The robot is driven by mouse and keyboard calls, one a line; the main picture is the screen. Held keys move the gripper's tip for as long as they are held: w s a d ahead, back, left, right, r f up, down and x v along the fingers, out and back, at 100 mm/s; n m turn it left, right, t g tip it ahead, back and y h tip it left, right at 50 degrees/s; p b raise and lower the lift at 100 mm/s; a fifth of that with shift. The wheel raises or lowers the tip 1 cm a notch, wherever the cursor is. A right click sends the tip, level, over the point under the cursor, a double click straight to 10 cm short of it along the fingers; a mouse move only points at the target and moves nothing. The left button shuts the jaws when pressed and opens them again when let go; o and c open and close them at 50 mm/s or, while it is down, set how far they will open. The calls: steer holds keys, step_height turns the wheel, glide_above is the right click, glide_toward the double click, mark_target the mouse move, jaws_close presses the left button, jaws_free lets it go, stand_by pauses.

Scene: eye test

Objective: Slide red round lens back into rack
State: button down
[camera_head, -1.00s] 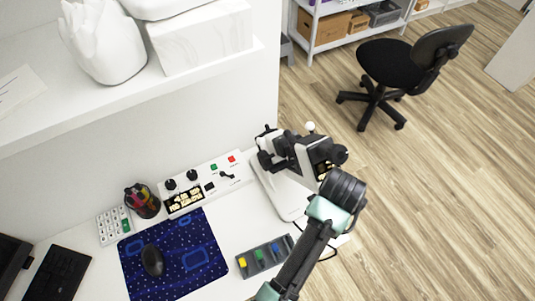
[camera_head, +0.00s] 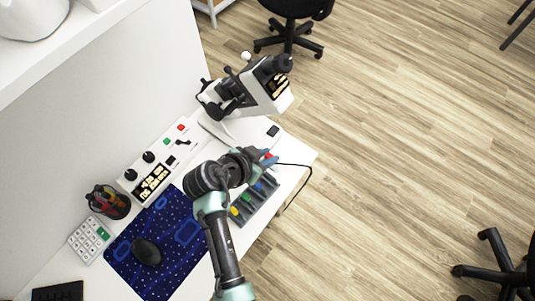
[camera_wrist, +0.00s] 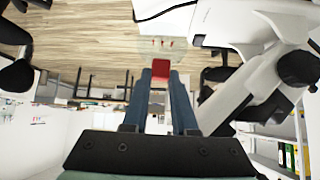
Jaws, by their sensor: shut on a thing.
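The red lens (camera_head: 267,156) shows as a small red piece at the tips of my gripper (camera_head: 265,159). My gripper is shut on it, and the red piece also shows between the two blue-grey fingers in the wrist view (camera_wrist: 160,68). My wrist hides part of that end.
A white and black optical instrument (camera_head: 262,88) stands just behind my gripper. A black cable (camera_head: 297,165) runs near the desk's right edge. A control panel (camera_head: 155,172), a pen cup (camera_head: 108,202), a blue mat (camera_head: 165,240) and a mouse (camera_head: 146,252) are to the left.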

steer(key=shift+f+b, duration=1.8)
steer(key=shift+f, duration=0.55)
steer(key=shift+s+f+b, duration=0.1)
steer(key=shift+f+b, duration=2.3)
stand_by(1.7)
steer(key=c, duration=0.6)
jaws_free()
steer(key=shift+a, duration=0.1)
